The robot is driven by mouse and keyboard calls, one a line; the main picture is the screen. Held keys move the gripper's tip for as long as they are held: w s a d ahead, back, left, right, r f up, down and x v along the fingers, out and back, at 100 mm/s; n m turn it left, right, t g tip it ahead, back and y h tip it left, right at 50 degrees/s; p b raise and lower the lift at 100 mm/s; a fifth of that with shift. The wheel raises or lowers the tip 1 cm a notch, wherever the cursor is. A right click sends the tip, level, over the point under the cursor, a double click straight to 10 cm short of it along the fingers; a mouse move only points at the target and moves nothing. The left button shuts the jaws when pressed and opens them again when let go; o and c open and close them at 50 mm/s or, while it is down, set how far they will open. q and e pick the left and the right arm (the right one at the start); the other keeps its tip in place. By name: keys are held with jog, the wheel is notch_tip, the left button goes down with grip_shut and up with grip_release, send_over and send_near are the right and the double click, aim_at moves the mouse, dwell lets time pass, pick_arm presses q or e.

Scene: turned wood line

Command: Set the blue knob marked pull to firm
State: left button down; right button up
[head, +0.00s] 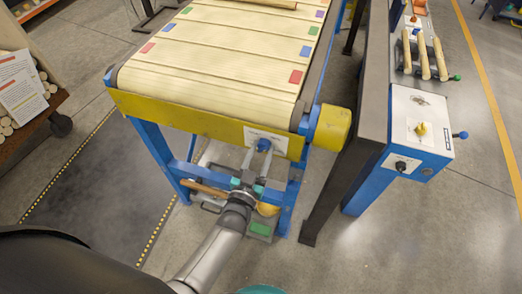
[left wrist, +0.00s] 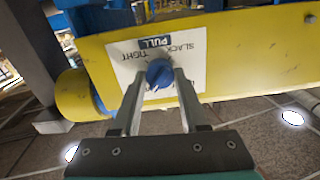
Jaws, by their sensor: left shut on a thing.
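The blue knob (head: 264,145) sits on a white label plate (head: 278,138) on the yellow end beam of the slatted conveyor. In the left wrist view the knob (left wrist: 159,73) is between the fingertips of my left gripper (left wrist: 158,82), which is shut on it. The plate (left wrist: 190,72) there carries a blue PULL tag and the words SLACK and TIGHT; I cannot read "firm" on it. Which word the knob points to is not clear. My left gripper (head: 258,160) reaches up to the knob from below in the head view. My right gripper is not in view.
The yellow beam (head: 190,122) and blue frame legs (head: 155,150) surround the work spot. A yellow roller end (head: 332,128) sticks out to the right.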

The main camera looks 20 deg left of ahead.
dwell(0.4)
pick_arm(q)
jog(key=shift+c, duration=2.1)
grip_release()
jog(key=s, duration=1.5)
jog(key=shift+a+p, duration=0.25)
jog(key=shift+p, duration=0.15)
